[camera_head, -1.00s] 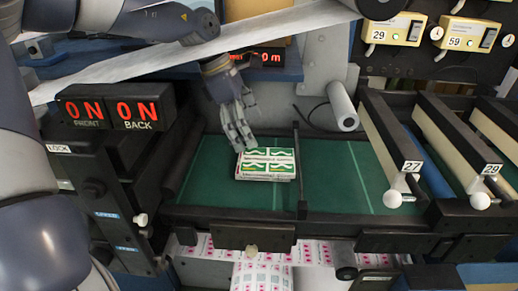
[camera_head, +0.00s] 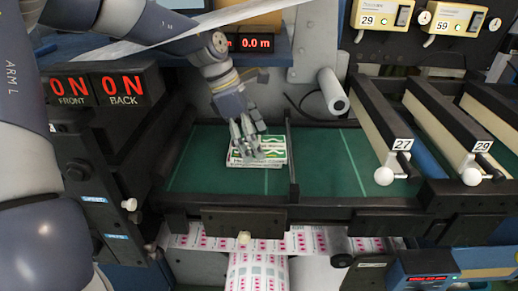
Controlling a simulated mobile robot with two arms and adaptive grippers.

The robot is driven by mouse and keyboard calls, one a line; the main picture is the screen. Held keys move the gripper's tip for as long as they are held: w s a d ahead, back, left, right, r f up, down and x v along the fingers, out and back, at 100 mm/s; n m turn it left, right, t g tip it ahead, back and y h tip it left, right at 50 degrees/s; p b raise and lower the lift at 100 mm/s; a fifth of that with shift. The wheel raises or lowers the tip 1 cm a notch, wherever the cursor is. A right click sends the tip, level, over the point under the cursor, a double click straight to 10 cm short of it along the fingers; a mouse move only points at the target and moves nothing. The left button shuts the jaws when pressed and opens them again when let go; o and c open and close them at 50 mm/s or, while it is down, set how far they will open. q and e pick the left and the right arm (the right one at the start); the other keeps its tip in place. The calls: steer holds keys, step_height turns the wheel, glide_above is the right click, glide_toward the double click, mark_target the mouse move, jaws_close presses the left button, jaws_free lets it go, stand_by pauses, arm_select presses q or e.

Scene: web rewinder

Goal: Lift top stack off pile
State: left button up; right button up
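A pile of flat white and green printed stacks (camera_head: 272,160) lies on the green bed (camera_head: 215,180) of the machine, just left of a dark upright divider. My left gripper (camera_head: 247,152) reaches down from the upper left, with its fingers over the left part of the pile's top. The fingers look spread, and they cover part of the print. I cannot tell whether the fingertips touch the top stack. My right gripper is not in the view.
The dark divider (camera_head: 292,165) stands close to the pile's right side. Long rails with white knobs (camera_head: 384,176) lie to the right. The ON/ON display box (camera_head: 98,88) stands at the left. The green bed left of the pile is clear.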

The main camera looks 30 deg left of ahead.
arm_select(q)
steer(key=c, duration=0.4)
steer(key=shift+c, duration=0.5)
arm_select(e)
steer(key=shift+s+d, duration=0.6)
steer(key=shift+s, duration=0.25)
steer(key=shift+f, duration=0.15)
